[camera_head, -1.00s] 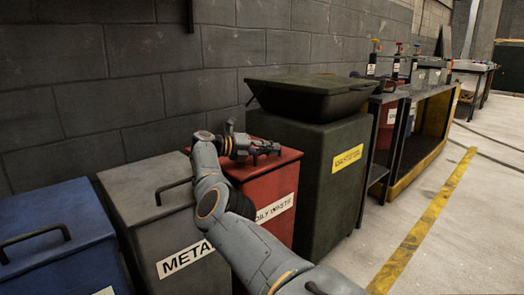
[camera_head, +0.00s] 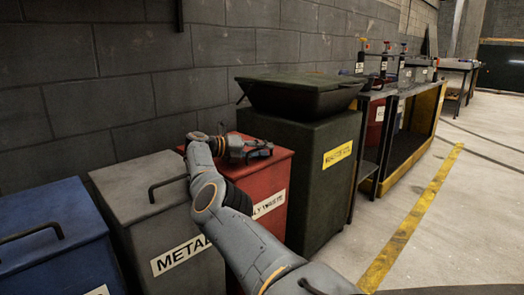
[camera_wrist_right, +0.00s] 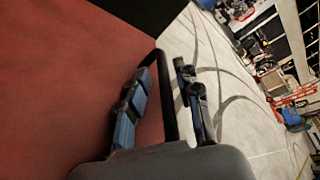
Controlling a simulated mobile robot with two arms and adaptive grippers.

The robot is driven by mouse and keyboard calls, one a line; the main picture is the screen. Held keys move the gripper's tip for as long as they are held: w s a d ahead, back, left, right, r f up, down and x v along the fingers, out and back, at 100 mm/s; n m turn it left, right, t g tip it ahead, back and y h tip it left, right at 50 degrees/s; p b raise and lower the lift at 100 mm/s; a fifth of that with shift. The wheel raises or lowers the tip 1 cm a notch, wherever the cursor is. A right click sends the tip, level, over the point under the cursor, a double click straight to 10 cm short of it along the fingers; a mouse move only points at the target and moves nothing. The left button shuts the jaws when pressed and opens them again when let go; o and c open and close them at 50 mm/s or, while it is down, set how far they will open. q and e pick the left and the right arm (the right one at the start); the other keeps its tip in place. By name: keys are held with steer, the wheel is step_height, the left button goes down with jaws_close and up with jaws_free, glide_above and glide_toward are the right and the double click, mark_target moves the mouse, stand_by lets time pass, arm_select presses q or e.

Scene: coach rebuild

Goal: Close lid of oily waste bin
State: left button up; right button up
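The red oily waste bin (camera_head: 272,228) stands between the grey metal bin and the large dark green bin. Its red lid (camera_head: 284,160) looks down on the body in the head view, though my arm covers part of it. My right gripper (camera_head: 262,150) is over the lid. In the wrist view the open right gripper (camera_wrist_right: 167,85) has one finger on each side of the black lid handle (camera_wrist_right: 168,105). The red lid surface fills the left of that view. I cannot tell whether either finger touches the handle. My left gripper is not in view.
The grey metal bin (camera_head: 135,190) and blue bin (camera_head: 55,245) stand to the left. The green bin (camera_head: 315,135) stands close on the right, with a block wall (camera_head: 150,60) behind. Open floor (camera_head: 460,225) lies at right.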

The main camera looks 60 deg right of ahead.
mark_target(242, 163)
steer(key=v, duration=0.7)
steer(key=shift+w+a, duration=0.15)
steer(key=shift+a, duration=0.05)
stand_by(0.4)
